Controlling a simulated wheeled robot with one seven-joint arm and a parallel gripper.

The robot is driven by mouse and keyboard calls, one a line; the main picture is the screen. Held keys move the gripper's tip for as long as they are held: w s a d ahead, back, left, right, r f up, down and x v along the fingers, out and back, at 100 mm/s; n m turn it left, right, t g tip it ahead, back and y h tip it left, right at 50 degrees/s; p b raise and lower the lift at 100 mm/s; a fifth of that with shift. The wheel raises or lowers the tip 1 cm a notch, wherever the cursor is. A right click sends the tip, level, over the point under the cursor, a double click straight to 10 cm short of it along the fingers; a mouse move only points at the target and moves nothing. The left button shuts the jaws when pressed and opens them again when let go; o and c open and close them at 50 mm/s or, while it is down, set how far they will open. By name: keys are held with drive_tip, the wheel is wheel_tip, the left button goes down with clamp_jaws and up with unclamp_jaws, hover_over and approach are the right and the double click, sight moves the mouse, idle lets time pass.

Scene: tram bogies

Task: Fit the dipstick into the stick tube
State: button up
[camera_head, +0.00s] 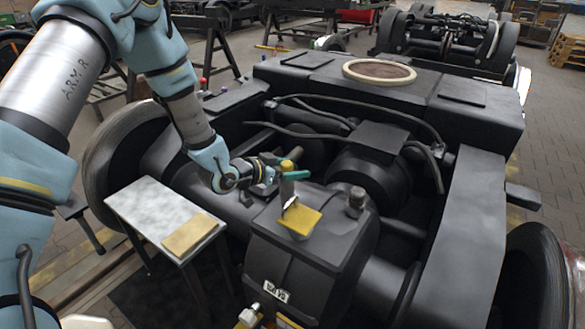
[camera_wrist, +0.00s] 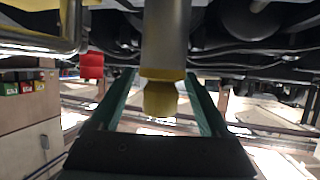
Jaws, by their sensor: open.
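A yellow knob (camera_head: 287,165) tops an upright grey piece on the dark gearbox housing (camera_head: 300,255); I take it to be the dipstick's head. My gripper (camera_head: 290,176), with teal fingers, is open around it. In the wrist view the yellow knob (camera_wrist: 160,98) and its collar sit at the end of a thick grey cylinder (camera_wrist: 165,38), between the two green fingers, with gaps at both sides. A yellow plate (camera_head: 305,221) lies at the foot of the grey piece. The tube's mouth is hidden, and I cannot tell how deep the stick sits.
A dark cap (camera_head: 356,199) stands on the housing to the right. A small metal side table (camera_head: 148,208) with a tan pad (camera_head: 189,234) stands at the left. Hoses (camera_head: 335,112) and the bogie frame (camera_head: 475,200) surround the housing. Another bogie (camera_head: 445,40) is behind.

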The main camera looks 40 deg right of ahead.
drive_tip(key=v, duration=1)
drive_tip(key=shift+a+r, duration=0.25)
drive_tip(key=shift+a, duration=0.05)
drive_tip(key=shift+w, duration=0.1)
drive_tip(key=w+a+n+t+y, duration=0.4)
drive_tip(key=w+a+y, duration=0.1)
drive_tip(key=w+a, duration=0.5)
drive_tip(key=w+a+r+n+t+y, duration=0.1)
drive_tip(key=w+a+r+n+y, duration=0.15)
drive_tip(key=a, duration=0.65)
drive_tip(key=w+a+r+n+y, duration=0.1)
drive_tip(key=a+r+n+y, duration=0.15)
drive_tip(key=a, duration=0.55)
drive_tip(key=s+a+r+n+g+y, duration=0.35)
drive_tip(key=s+a+n, duration=0.5)
drive_tip(key=a, duration=0.55)
wheel_tip(320, 180, up, 14)
drive_tip(key=s+p, duration=0.1)
drive_tip(key=p, duration=1.2)
